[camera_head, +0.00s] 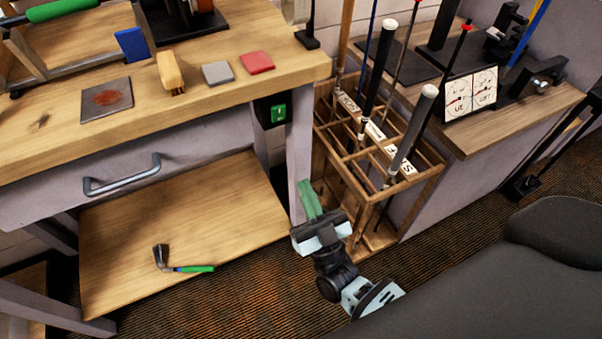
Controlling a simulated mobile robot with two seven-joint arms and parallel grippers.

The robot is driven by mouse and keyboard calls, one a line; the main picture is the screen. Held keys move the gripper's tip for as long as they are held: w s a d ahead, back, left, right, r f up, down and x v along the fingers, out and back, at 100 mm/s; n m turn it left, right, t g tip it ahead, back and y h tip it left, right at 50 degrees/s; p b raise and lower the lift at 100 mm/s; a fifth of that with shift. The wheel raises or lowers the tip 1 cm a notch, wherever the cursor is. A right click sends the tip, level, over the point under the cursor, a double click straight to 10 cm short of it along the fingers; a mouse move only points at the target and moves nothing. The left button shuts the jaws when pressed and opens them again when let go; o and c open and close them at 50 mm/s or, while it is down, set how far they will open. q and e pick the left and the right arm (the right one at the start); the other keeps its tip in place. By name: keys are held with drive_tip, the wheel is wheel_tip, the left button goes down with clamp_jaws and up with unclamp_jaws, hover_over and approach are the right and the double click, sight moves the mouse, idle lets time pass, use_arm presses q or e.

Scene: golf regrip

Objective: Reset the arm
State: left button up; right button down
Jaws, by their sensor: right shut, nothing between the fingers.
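My right gripper (309,200) is shut and empty, with its green fingers pressed together. It hangs in front of the workbench's right leg, left of the wooden club rack (362,205). The lower part of my right arm shows below it. My left gripper does not show in the head view.
The wooden workbench (215,75) holds a brush (170,73), a grey block (217,72), a red block (257,62) and a stained plate (106,98). A club head with a green grip (195,269) lies on the lower shelf (220,215). Several clubs stand in the rack.

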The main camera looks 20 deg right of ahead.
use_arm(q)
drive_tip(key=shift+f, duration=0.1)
use_arm(e)
drive_tip(key=shift+s+f, duration=0.2)
drive_tip(key=shift+f, duration=0.15)
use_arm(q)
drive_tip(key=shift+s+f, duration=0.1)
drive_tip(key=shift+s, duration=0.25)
